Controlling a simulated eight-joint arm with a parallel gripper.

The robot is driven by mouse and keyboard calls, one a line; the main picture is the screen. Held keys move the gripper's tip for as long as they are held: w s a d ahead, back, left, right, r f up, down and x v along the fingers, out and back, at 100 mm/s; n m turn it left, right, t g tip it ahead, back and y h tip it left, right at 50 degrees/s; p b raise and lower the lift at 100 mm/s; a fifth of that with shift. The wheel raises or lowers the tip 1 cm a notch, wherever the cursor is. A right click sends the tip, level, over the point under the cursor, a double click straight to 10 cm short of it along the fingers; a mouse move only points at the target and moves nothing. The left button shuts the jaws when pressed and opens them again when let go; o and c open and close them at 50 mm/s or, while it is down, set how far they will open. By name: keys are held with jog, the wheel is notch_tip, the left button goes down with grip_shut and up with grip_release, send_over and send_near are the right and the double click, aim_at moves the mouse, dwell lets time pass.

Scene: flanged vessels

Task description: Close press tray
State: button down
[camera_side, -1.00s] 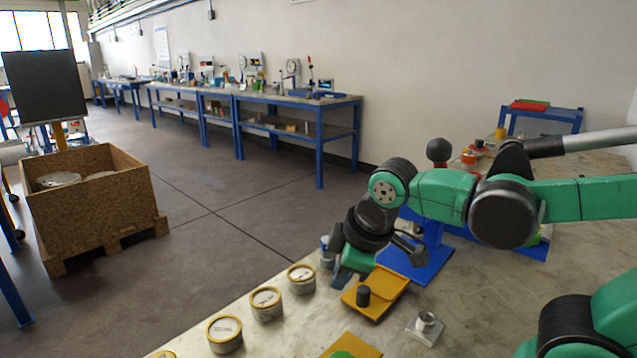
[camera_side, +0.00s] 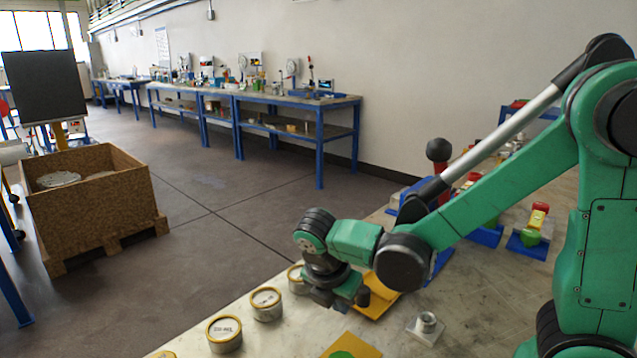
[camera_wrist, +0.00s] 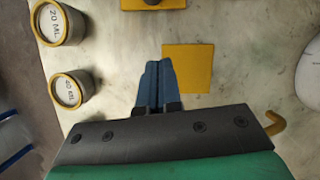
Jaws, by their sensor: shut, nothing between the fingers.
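The yellow tray (camera_side: 379,304) lies at the front of the blue press stand (camera_side: 441,262), out on the table. A dark cylindrical knob stands on it, partly covered by my gripper in the side view. In the wrist view a yellow piece with a dark knob (camera_wrist: 152,3) is cut off by the top edge. My gripper (camera_side: 335,298) is left of the tray in the side view, apart from the knob as far as I can tell. In the wrist view its blue fingers (camera_wrist: 155,78) are together and empty, pointing up the picture.
Several round tins line the table's left edge, one at the front (camera_side: 224,334) and another (camera_side: 266,304) behind it. A yellow square (camera_wrist: 188,68) lies beside my fingers in the wrist view. A small metal fitting (camera_side: 427,325) stands right of the tray. The marble surface between is clear.

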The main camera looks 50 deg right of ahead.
aim_at(359, 308)
jog(key=x, duration=0.3)
jog(key=shift+d+f, duration=0.3)
jog(key=shift+w+d, duration=0.2)
jog(key=shift+d, duration=1)
jog(key=shift+w+d+r, duration=0.1)
jog(key=shift+d, duration=0.45)
jog(key=shift+d, duration=0.2)
jog(key=d, duration=1.2)
